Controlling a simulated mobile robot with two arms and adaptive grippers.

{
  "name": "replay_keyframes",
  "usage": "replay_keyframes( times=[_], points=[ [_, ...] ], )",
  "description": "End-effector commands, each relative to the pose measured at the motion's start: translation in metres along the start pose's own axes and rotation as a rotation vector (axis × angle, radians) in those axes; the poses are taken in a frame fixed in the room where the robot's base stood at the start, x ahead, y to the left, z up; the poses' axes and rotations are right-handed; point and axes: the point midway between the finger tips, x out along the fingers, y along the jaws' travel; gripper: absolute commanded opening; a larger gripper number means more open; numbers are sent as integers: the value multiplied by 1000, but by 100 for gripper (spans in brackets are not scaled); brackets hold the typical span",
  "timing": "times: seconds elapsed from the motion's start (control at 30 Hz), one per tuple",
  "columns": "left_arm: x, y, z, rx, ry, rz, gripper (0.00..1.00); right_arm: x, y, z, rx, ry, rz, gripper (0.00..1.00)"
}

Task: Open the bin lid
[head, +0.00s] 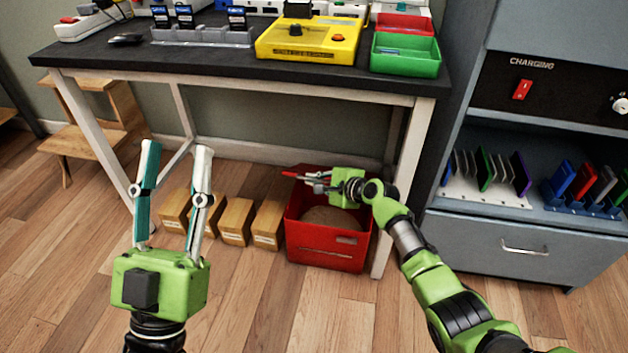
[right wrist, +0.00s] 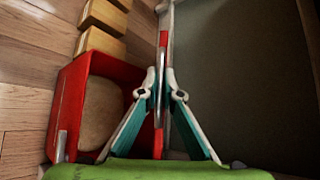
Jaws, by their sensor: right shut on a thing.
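The red bin (head: 327,256) stands on the floor under the workbench, its top uncovered and a brownish surface showing inside. In the right wrist view the bin (right wrist: 68,105) lies to the left of my fingers. The bin's red lid (right wrist: 162,60) shows there as a thin, nearly edge-on strip between the fingertips, raised off the opening. In the head view only a small red part of the lid (head: 290,174) shows beside the fingers. My right gripper (head: 315,181) is shut on the lid. My left gripper (head: 176,150) is open and empty, away from the bin.
Several cardboard boxes (head: 237,220) stand left of the bin. The workbench top (head: 200,62) overhangs it, and a bench leg (head: 403,185) stands close on its right. The charging cabinet (head: 490,240) is at the right. The floor in front is clear.

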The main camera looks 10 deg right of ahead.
Motion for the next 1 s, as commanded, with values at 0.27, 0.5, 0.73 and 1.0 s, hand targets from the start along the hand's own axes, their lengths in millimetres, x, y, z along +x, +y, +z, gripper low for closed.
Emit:
replay_keyframes(
  times=[0.27, 0.5, 0.73, 1.0],
  points=[
    [0, 0, 0, 1, 1, 0, 40, 0, -3, 0, -1, 1, -5, 23],
    [0, 0, -1, 1, 2, 0, 40, 0, -1, 0, 0, 1, -2, 23],
    [0, 0, 0, -1, 1, 1, 40, -5, 0, 0, -1, 0, -1, 23],
    [0, 0, 0, -1, 1, 0, 40, -34, 0, -1, -1, 0, -2, 23]
  ],
)
